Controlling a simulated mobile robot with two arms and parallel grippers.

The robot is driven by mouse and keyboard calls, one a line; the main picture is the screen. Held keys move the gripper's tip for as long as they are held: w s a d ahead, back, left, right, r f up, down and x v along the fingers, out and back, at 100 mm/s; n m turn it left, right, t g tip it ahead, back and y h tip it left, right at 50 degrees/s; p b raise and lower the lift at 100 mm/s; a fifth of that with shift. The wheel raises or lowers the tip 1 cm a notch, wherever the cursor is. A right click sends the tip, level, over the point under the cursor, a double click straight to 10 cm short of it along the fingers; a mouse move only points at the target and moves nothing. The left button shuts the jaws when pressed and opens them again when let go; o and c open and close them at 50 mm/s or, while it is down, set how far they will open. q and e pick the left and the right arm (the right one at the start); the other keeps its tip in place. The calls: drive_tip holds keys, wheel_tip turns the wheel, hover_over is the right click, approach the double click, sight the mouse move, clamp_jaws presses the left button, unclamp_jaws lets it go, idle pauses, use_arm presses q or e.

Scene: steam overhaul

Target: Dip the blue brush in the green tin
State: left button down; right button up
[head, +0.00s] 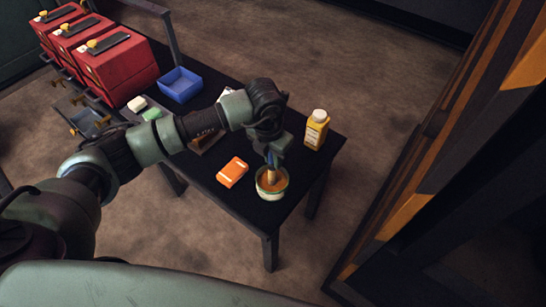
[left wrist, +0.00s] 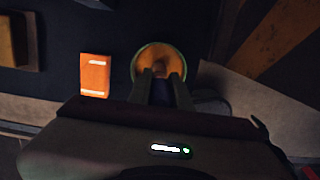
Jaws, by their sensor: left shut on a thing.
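A round tin (head: 267,197) with a pale green rim and orange contents stands near the front corner of the black table. My left gripper (head: 273,151) points down above it, shut on a brush (head: 272,177) with a bluish upper part and a tan lower end. The brush's lower end is within the outline of the tin's opening; how deep it reaches I cannot tell. In the left wrist view, the tin (left wrist: 136,66) lies just beyond the fingers (left wrist: 160,77), which hide most of the brush. My right gripper is not in view.
An orange box (head: 232,172) lies left of the tin. A yellow bottle (head: 316,130) stands behind it to the right. A blue tray (head: 180,85), white and green blocks and several red cases (head: 118,65) are farther back. An orange-striped structure (head: 440,150) rises at the right.

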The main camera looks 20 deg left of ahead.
use_arm(q)
drive_tip(key=shift+r+p, duration=2.1)
drive_tip(key=shift+r, duration=1.4)
